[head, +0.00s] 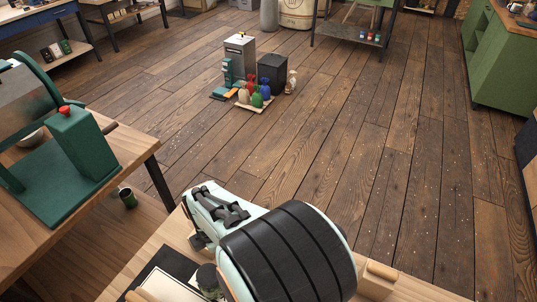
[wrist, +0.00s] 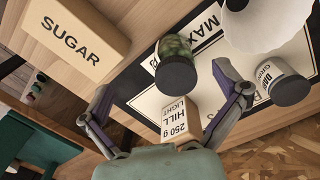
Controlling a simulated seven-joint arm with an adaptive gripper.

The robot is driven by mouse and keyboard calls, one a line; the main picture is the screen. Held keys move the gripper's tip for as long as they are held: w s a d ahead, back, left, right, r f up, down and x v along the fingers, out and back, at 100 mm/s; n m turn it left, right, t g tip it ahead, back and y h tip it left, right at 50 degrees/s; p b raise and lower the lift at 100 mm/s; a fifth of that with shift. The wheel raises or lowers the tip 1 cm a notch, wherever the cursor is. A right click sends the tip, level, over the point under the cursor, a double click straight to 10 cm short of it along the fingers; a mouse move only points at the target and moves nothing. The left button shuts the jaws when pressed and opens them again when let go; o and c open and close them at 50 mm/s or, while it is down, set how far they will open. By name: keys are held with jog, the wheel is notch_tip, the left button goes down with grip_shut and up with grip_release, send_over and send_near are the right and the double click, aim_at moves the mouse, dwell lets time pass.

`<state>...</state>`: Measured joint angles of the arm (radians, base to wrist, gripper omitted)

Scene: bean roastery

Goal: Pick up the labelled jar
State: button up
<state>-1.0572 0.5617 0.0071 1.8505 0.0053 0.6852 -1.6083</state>
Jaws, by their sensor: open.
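In the wrist view, a jar with a dark lid and a white printed label (wrist: 270,72) stands at the right edge of the dark-bordered mat. Its lettering is only partly readable. The labelled jar is outside and to the right of the right finger. A small pale pack marked "250 g HILL LIGHT" (wrist: 181,122) shows between the fingers, close to the palm.
A box marked "SUGAR" (wrist: 76,36) lies at upper left. A white cone-shaped thing (wrist: 265,25) is close beside the labelled jar.

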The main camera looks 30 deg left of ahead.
aim_at(207, 274)
jog(key=shift+n+h, duration=0.3)
jog(key=shift+n, duration=0.2)
jog(key=s, duration=0.1)
jog(key=s+f, duration=0.1)
jog(key=s+a+f, duration=0.1)
jog(key=shift+s, duration=0.3)
notch_tip(207, 274, down, 6)
jog(key=shift+f, duration=0.2)
jog(key=c, duration=1.3)
